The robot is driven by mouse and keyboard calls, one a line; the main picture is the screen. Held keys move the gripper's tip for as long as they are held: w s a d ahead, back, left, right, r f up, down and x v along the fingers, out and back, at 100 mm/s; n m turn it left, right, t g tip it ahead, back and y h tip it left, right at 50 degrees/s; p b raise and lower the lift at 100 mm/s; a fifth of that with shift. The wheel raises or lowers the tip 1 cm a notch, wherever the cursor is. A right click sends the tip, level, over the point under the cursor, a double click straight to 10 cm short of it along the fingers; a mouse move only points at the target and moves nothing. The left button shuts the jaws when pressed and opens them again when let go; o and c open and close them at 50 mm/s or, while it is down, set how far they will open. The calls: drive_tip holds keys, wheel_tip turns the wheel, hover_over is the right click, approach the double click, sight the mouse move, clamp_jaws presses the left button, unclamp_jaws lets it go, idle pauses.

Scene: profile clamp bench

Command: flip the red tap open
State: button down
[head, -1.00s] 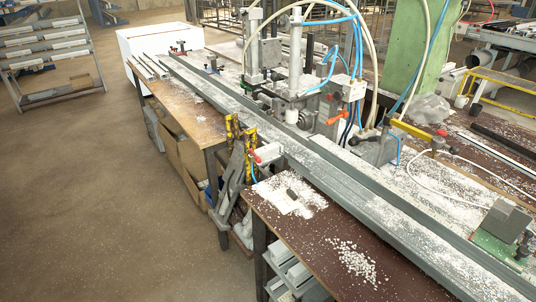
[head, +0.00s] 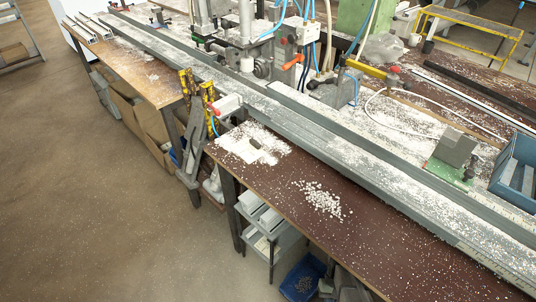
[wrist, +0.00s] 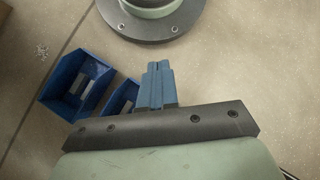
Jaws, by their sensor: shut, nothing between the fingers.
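A red-orange lever tap (head: 293,62) sits on the clamp machine (head: 262,42) at the top middle of the head view, beside blue hoses. Its handle slants down to the left. The wrist view does not show it. My gripper (wrist: 156,66) shows only in the wrist view, with its blue fingers together and empty. It is over bare floor, away from the bench, and nothing touches it.
A long grey profile rail (head: 330,140) crosses the bench. A red-tipped white cylinder (head: 227,104) juts from its front edge. White chips litter the brown bench top (head: 300,187). Blue bins (wrist: 75,85) stand on the floor below my gripper.

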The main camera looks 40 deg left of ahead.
drive_tip(key=s+a+r+n+t+y, duration=0.15)
drive_tip(key=s+a+r, duration=0.3)
drive_tip(key=a, duration=0.55)
drive_tip(key=s+a+r+n+t, duration=0.25)
drive_tip(key=a+r, duration=0.25)
drive_tip(key=a, duration=0.4)
drive_tip(key=s+a+r+n+t, duration=0.15)
drive_tip(key=s+a+r, duration=0.35)
drive_tip(key=a, duration=0.5)
drive_tip(key=s+a+r+g+y, duration=0.1)
drive_tip(key=s+a+r+y, duration=0.25)
drive_tip(key=a+r, duration=1.45)
drive_tip(key=w+a+r+g+y, duration=0.1)
drive_tip(key=w+a+r+y, duration=0.1)
drive_tip(key=w+a+r, duration=0.45)
drive_tip(key=w+a+r+y, duration=0.15)
drive_tip(key=w+r, duration=0.25)
drive_tip(key=r, duration=0.5)
drive_tip(key=w+r+n, duration=0.2)
drive_tip(key=w+r, duration=1.4)
drive_tip(key=w, duration=0.5)
drive_tip(key=shift+w+d+r+n+g+y, duration=0.2)
drive_tip(key=shift+d+n+g+y, duration=0.15)
drive_tip(key=shift+d+g+y, duration=0.1)
